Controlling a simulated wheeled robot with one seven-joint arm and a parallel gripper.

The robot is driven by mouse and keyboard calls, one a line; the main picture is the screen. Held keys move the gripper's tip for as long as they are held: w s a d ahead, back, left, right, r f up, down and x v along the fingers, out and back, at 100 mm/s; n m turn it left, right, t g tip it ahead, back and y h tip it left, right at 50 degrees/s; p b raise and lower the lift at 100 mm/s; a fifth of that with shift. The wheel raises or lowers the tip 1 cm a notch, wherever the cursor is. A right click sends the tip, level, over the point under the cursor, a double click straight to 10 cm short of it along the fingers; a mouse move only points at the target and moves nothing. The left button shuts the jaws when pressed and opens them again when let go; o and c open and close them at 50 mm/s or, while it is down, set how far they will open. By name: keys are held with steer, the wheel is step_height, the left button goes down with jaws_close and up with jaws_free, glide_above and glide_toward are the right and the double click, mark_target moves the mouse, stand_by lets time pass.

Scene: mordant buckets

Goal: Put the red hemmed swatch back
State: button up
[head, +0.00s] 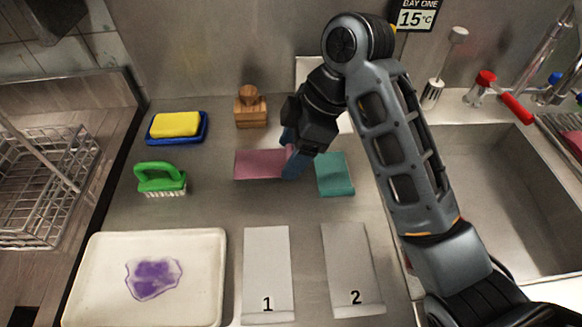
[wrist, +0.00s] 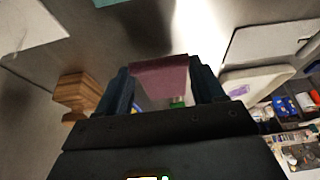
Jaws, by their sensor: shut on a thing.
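The dusty-red swatch (head: 259,164) shows in the head view left of my gripper (head: 291,152), which is shut on its right end. In the wrist view the swatch (wrist: 160,75) spans the space between the two fingers of my gripper (wrist: 161,88). I cannot tell whether it clears the steel counter; its hem is not clear. A teal swatch (head: 335,175) lies on the counter just right of the gripper. Two pale strips, marked 1 (head: 267,262) and 2 (head: 349,258), lie nearer the front.
A white tray (head: 215,290) with a purple stain lies at front left. A green brush (head: 160,176), a yellow sponge (head: 175,124) in a blue dish and a wooden block (head: 250,110) stand behind. A wire rack (head: 45,190) is far left, a sink (head: 500,200) right.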

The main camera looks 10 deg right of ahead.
steer(key=shift+a+f, duration=0.15)
steer(key=shift+f, duration=1.9)
steer(key=shift+f, duration=0.1)
steer(key=o, duration=1)
steer(key=p+v, duration=0.4)
steer(key=v, duration=0.8)
